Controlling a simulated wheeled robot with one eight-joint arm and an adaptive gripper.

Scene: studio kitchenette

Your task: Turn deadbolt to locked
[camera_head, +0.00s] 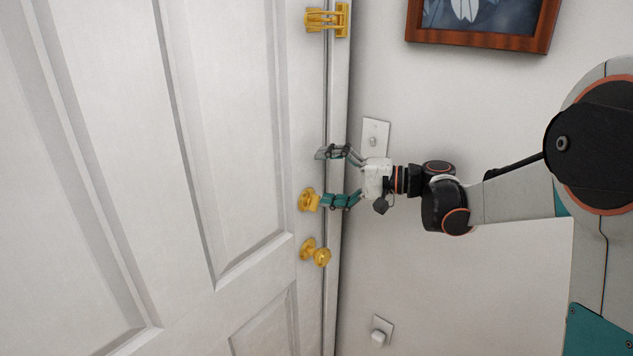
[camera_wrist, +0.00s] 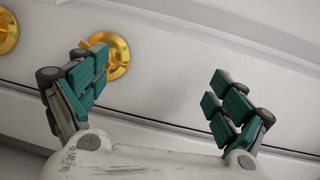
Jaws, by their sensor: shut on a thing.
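The gold deadbolt (camera_head: 305,202) is on the white door (camera_head: 240,130) near its right edge, above the round gold knob (camera_head: 319,255). My gripper (camera_head: 322,176) reaches in from the right. Its lower finger is at the deadbolt and partly covers it; its upper finger stands well apart, higher along the door edge. In the wrist view the left finger overlaps the deadbolt (camera_wrist: 118,58), with the deadbolt's plate showing on the finger's inner side. The right finger is away from it. The deadbolt's turn piece is mostly hidden, so its angle cannot be told.
A gold latch (camera_head: 328,20) is high on the door edge. A wall switch (camera_head: 375,138) is just behind my gripper, and another wall plate (camera_head: 381,331) is lower down. A framed picture (camera_head: 480,38) hangs at the upper right. The wall below my arm is otherwise clear.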

